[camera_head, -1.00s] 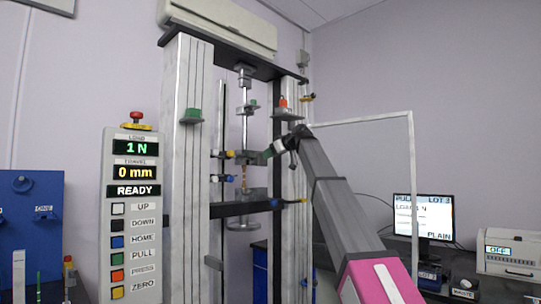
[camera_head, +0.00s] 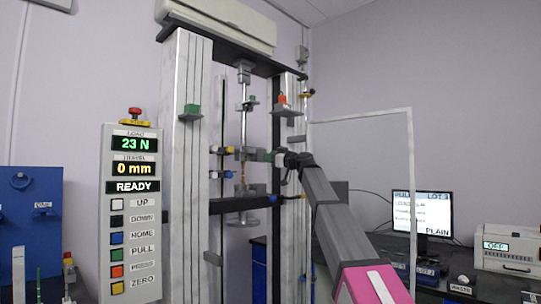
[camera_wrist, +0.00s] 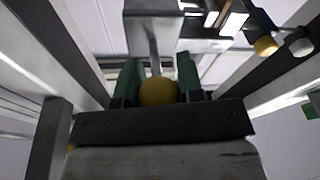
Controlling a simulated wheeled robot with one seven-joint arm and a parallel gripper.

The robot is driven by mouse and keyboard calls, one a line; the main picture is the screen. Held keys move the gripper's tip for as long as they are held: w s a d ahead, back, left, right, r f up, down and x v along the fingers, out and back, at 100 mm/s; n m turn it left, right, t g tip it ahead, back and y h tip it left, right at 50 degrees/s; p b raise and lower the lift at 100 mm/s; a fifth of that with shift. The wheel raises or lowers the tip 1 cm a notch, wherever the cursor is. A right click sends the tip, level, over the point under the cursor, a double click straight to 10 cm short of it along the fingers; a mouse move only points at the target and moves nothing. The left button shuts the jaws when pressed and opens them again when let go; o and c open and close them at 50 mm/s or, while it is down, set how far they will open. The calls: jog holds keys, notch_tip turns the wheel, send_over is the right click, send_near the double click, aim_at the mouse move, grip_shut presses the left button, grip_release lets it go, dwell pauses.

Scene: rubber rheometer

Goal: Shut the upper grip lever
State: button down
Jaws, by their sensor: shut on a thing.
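The upper grip (camera_head: 246,155) is a small grey block on the machine's central rod, above an orange-brown test strip (camera_head: 243,172). My gripper (camera_head: 267,156) reaches it from the right, with its green fingers at the grip's right side. In the wrist view, the yellow round knob of the upper grip lever (camera_wrist: 158,92) sits between my two green fingers, which are shut on it. A grey rod runs from the knob up to a grey block (camera_wrist: 165,22). The lever itself is mostly hidden in the head view by my fingers.
A second yellow knob (camera_head: 229,150) and a blue knob (camera_head: 228,174) stick out left of the rod. A dark crosshead (camera_head: 238,206) lies below, between thick grey columns (camera_head: 187,190). The panel (camera_head: 132,215) reads 23 N, 0 mm, READY. A pale frame (camera_head: 411,190) stands at right.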

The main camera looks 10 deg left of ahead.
jog(key=shift+w+a+f+t+y, duration=0.15)
jog(key=shift+f+t+y, duration=0.55)
jog(key=shift+y, duration=0.7)
jog(key=shift+f+n, duration=0.15)
jog(key=shift+n, duration=0.15)
jog(key=c, duration=0.8)
grip_release()
jog(key=shift+o, duration=0.2)
jog(key=v, duration=1)
jog(key=shift+d+f, duration=0.25)
jog(key=shift+f, duration=0.05)
